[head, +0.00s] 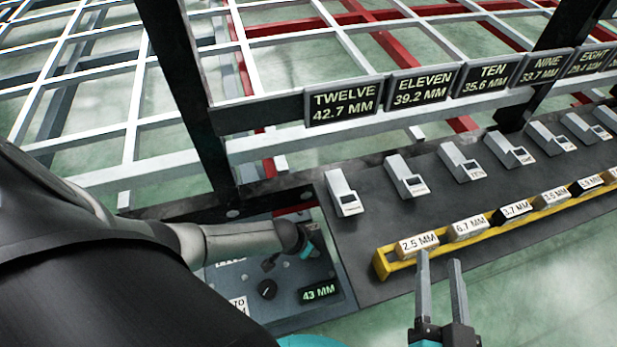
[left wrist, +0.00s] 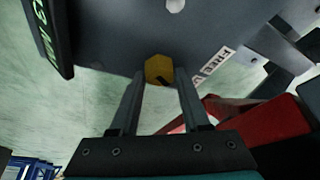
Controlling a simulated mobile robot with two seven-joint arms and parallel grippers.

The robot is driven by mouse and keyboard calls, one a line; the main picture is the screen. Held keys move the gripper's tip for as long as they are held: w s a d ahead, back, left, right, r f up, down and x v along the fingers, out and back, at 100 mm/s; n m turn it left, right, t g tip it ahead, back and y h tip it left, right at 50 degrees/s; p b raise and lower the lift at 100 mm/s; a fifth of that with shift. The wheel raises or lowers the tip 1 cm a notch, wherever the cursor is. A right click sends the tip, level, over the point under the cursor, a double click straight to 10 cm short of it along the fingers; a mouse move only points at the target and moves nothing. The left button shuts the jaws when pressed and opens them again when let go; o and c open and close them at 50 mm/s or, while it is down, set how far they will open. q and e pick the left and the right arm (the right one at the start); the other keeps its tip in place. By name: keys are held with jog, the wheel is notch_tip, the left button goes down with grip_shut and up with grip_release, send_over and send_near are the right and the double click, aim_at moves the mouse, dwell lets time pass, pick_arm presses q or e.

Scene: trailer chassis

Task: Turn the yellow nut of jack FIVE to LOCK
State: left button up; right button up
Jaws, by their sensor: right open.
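In the left wrist view, a yellow nut (left wrist: 158,70) with a dark mark sits on the edge of a grey panel (left wrist: 120,25). A white label reading FREE (left wrist: 212,66) is to its right. My left gripper (left wrist: 159,76) is open, its fingertips on either side of the nut; I cannot tell whether they touch it. In the head view my left arm reaches over a panel with a green 43 MM display (head: 319,291); the nut is not discernible there and no jack number is readable. My right gripper (head: 440,260) is open and empty.
A yellow rack (head: 383,265) of labelled blocks stands just beyond my right gripper. Several grey devices (head: 345,193) line the dark bench. Signs such as TWELVE 42.7 MM (head: 343,101) hang on a rail behind. A dark knob (head: 267,289) is on the panel.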

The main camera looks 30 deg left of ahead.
pick_arm(q)
grip_shut()
jog(key=shift+m+g+h, duration=0.3)
jog(key=shift+m+h, duration=0.2)
jog(key=shift+m, duration=0.9)
jog(key=shift+o, duration=2.3)
grip_release()
jog(key=shift+r, duration=0.1)
